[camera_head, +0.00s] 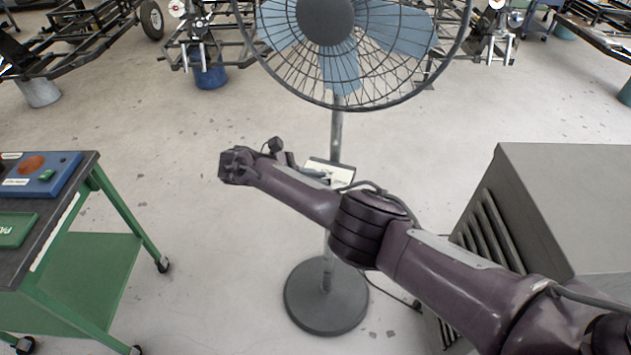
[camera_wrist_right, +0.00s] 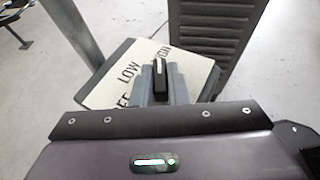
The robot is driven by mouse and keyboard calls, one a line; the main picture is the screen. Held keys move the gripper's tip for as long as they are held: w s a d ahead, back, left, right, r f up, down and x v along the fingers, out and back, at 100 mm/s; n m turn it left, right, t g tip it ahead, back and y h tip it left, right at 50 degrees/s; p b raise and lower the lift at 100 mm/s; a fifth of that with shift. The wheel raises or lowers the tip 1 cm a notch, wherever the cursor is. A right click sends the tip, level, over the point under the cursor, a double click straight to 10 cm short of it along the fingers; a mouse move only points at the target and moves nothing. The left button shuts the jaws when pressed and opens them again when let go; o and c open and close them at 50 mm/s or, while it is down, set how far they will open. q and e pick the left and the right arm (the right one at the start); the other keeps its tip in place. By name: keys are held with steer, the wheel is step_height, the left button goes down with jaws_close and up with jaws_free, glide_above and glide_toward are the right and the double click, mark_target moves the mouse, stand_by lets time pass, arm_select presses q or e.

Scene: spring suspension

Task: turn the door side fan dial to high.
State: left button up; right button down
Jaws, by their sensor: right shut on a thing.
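The fan's control box (camera_head: 342,174) is a pale plate on the fan's pole, partly hidden behind my right arm. In the right wrist view the plate (camera_wrist_right: 100,92) carries the words LOW and HIGH and a partly hidden OFF. The black dial (camera_wrist_right: 160,76) stands between the two grey fingers of my right gripper (camera_wrist_right: 163,84), which is shut on it. The dial's light mark faces up in that view, near HIGH; its exact setting is unclear. In the head view only a bit of the right gripper (camera_head: 318,174) shows above my forearm. My left gripper is out of view.
The blue-bladed fan (camera_head: 326,22) rises above the box on a pole with a round base (camera_head: 326,296). A grey louvred cabinet (camera_head: 575,205) stands at right, a green cart (camera_head: 92,262) at left. Vehicle frames line the back. Open floor lies between.

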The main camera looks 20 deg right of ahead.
stand_by(0.5)
steer(key=c, duration=1.4)
jaws_free()
steer(key=shift+c, duration=0.2)
steer(key=shift+r, duration=0.1)
